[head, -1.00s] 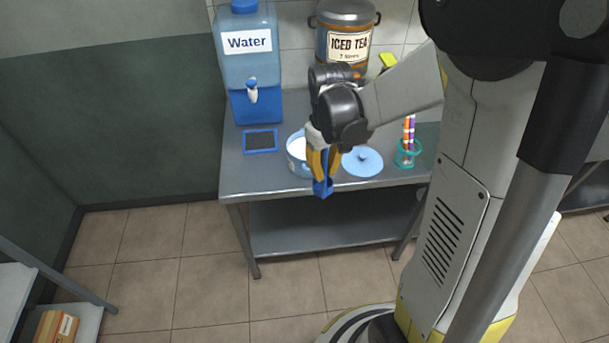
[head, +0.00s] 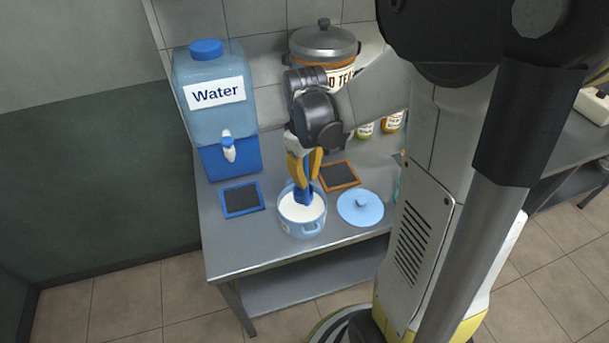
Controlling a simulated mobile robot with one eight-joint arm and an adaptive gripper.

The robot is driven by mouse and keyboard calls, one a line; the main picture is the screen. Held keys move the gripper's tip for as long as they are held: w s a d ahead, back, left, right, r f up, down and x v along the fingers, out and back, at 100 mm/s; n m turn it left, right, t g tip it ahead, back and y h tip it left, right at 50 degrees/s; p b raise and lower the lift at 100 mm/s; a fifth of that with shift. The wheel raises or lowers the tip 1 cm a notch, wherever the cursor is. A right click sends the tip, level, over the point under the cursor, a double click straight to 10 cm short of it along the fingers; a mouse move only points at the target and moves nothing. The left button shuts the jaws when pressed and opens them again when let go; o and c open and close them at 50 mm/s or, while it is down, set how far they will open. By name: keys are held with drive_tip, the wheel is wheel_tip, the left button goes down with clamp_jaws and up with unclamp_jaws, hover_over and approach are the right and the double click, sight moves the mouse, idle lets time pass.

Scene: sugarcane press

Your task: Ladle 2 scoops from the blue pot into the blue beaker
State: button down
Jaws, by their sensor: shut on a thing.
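The light blue pot (head: 302,226) stands open on the metal table and holds white contents. My gripper (head: 303,180) has its yellow fingers shut on a blue tool, seemingly the ladle (head: 304,196), of which only a short part shows. The gripper is just above the pot's far side. The tool's lower end meets the pot's opening, and I cannot tell how deep it goes. The light blue lid (head: 360,207) lies on the table right of the pot. I see no blue beaker in this view.
A water dispenser (head: 217,115) stands at the back left, and an iced tea urn (head: 325,55) behind my arm. A blue-framed slate (head: 242,199) and a brown-framed slate (head: 339,176) lie beside the pot. Small jars (head: 391,122) stand at the back. The table's front left is clear.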

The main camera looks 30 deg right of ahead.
sight(305, 200)
wheel_tip(305, 200, down, 10)
drive_tip(key=b, duration=0.7)
drive_tip(key=shift+w, duration=0.1)
drive_tip(key=shift+r, duration=0.15)
idle(1.0)
